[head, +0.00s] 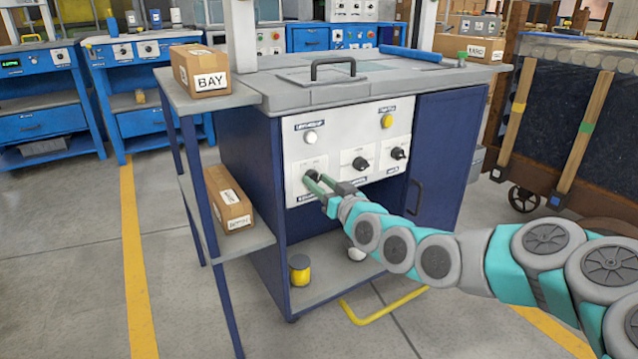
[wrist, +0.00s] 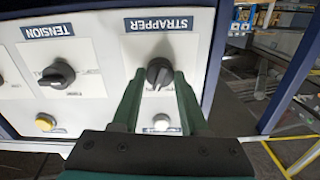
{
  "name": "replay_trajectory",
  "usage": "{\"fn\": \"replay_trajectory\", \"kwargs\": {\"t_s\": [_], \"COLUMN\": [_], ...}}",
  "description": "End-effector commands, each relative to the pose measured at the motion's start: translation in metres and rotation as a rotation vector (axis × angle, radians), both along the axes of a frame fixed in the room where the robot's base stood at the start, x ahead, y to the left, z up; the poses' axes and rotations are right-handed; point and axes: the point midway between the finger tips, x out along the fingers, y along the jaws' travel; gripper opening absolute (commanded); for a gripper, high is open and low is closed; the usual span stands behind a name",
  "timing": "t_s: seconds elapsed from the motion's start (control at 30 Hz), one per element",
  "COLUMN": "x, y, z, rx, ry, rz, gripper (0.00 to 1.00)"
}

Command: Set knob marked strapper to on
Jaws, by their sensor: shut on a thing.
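The strapper knob (head: 313,174) is a dark rotary knob at the lower left of the pale control panel (head: 330,128). In the wrist view the black knob (wrist: 159,72) sits beside the STRAPPER label (wrist: 158,24), which names it. My gripper (head: 317,184) reaches the panel from the right in the head view. In the wrist view its two green fingers (wrist: 158,80) stand on either side of the knob and are shut on it. The small position marks around the knob are too blurred to read, so I cannot tell its setting.
The tension knob (wrist: 58,74) is beside it, with another black knob (head: 398,153) farther right. A white lamp or button (head: 310,137) and a yellow one (head: 387,121) sit above. A side shelf with boxes (head: 201,71) stands left; a yellow floor bar (head: 385,308) lies below.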

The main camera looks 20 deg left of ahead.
Motion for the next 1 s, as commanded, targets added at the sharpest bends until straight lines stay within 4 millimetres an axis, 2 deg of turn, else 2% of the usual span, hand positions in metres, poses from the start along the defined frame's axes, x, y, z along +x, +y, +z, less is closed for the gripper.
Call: {"fn": "replay_trajectory", "kwargs": {"t_s": [0.4,0.93,0.97,1.0], "x": [0.0003,0.0001,0.0001,0.0001], "y": [-0.0002,0.0,0.0,-0.0001], "z": [-0.0021,-0.0019,-0.0019,-0.0017], "rx": [0.113,0.125,0.125,0.126], "ry": [0.137,0.152,0.152,0.152], "rz": [0.0,0.001,0.001,0.001], "gripper": [0.0,0.0,0.47,0.52]}}
